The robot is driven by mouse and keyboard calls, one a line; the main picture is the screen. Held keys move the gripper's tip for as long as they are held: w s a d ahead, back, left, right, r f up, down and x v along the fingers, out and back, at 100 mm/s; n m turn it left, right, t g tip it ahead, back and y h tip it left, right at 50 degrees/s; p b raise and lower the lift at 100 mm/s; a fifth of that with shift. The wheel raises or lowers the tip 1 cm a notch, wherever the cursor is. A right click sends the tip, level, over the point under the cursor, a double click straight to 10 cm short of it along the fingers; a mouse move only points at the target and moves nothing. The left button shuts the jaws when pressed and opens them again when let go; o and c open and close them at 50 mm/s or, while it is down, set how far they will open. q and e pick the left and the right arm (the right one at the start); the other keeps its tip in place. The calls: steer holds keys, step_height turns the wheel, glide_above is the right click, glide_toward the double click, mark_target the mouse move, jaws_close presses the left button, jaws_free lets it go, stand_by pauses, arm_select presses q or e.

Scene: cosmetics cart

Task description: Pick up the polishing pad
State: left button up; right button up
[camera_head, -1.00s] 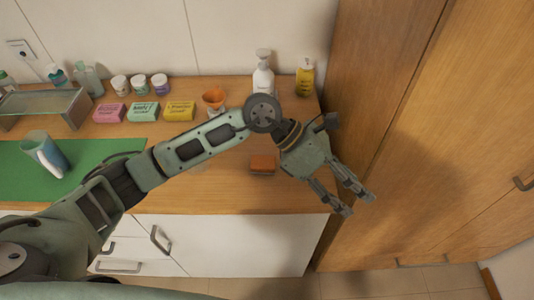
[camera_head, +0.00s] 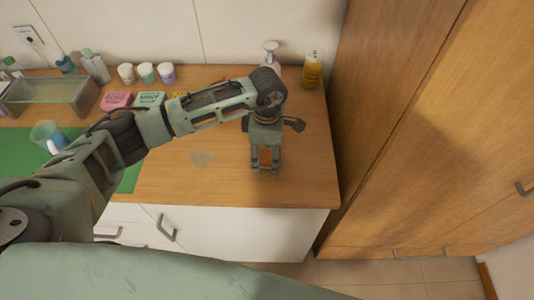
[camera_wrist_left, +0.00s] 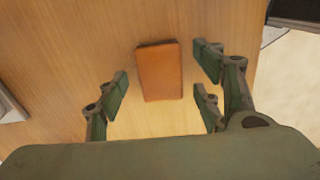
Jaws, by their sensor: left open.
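The polishing pad, which I take to be the orange-brown rectangular block (camera_wrist_left: 159,71), lies flat on the wooden counter (camera_head: 230,190). The height of the fingertips above the counter is hard to tell. My right gripper is not in view.
A pump bottle (camera_head: 271,52) and a yellow bottle (camera_head: 313,70) stand at the back. A tall wooden cabinet (camera_head: 385,120) bounds the right. The counter's front right is clear.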

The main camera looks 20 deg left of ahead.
mark_target(268, 159)
arm_select(q)
steer(key=shift+f, duration=0.35)
steer(key=shift+c, duration=0.5)
steer(key=c, duration=1.2)
steer(key=shift+o, duration=0.2)
steer(key=shift+r, duration=0.15)
steer(key=shift+r+b, duration=0.25)
steer(key=shift+b, duration=0.1)
steer(key=r, duration=0.1)
steer(key=r+b, duration=0.1)
steer(key=s+r+b, duration=0.1)
steer(key=shift+d+r, duration=0.3)
steer(key=s+d+r+b, duration=0.3)
steer(key=s+r, duration=0.3)
steer(key=s, duration=0.3)
steer(key=shift+s+d+r, duration=0.35)
steer(key=shift+d, duration=0.25)
